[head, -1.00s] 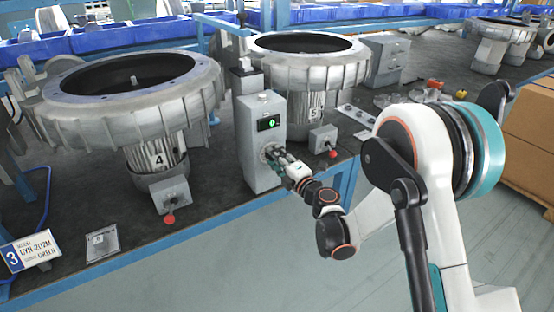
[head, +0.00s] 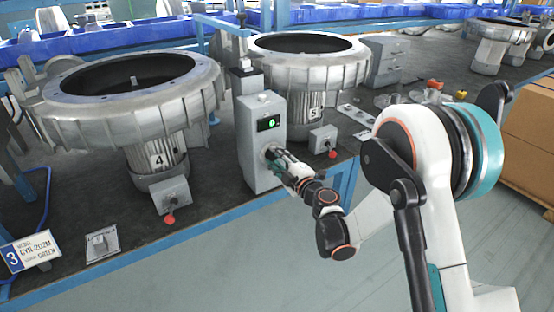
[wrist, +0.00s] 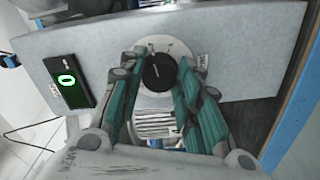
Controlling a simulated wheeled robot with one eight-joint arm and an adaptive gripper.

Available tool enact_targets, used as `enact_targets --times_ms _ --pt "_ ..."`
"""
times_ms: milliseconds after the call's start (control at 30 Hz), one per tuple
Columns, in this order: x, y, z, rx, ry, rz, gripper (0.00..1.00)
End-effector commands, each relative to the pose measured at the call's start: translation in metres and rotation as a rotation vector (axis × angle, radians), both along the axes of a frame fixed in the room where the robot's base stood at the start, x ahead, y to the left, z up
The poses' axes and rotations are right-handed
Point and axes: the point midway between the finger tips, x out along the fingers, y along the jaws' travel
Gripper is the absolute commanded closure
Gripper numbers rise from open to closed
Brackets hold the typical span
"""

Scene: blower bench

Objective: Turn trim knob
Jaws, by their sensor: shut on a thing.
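The trim knob (wrist: 157,72) is round and black with a pale pointer line, on a light dial plate with small marks. It sits on the front of a grey control box (head: 245,146), which also shows in the wrist view (wrist: 235,50). My gripper (head: 272,157) is at the box front; its green-padded fingers (wrist: 158,80) stand on either side of the knob and are shut on it. In the head view the fingers hide most of the knob. The box's display (head: 268,123) glows green, and in the wrist view the display (wrist: 68,80) reads 0.
Blower housing 4 (head: 130,95) stands left of the box and housing 5 (head: 308,65) behind it to the right. Small grey switch boxes with red knobs (head: 170,195) (head: 323,139) flank it. The blue bench edge (head: 200,217) runs below my gripper.

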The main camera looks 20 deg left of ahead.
Motion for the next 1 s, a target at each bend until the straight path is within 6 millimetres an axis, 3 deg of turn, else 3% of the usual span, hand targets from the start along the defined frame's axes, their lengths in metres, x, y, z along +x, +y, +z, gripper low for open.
enact_targets --times_ms 200,233,300,667,1000 --pt "0.001 -0.002 -0.001 -0.002 -0.001 -0.003 0.92" --pt "0.001 -0.002 -0.001 -0.003 -0.002 -0.003 0.64" --pt "0.001 -0.002 -0.001 -0.003 -0.002 -0.003 0.48" --pt "-0.001 -0.002 0.0 -0.002 -0.001 -0.001 0.48" --pt "-0.03 -0.037 -0.001 -0.001 -0.001 -0.003 0.48"
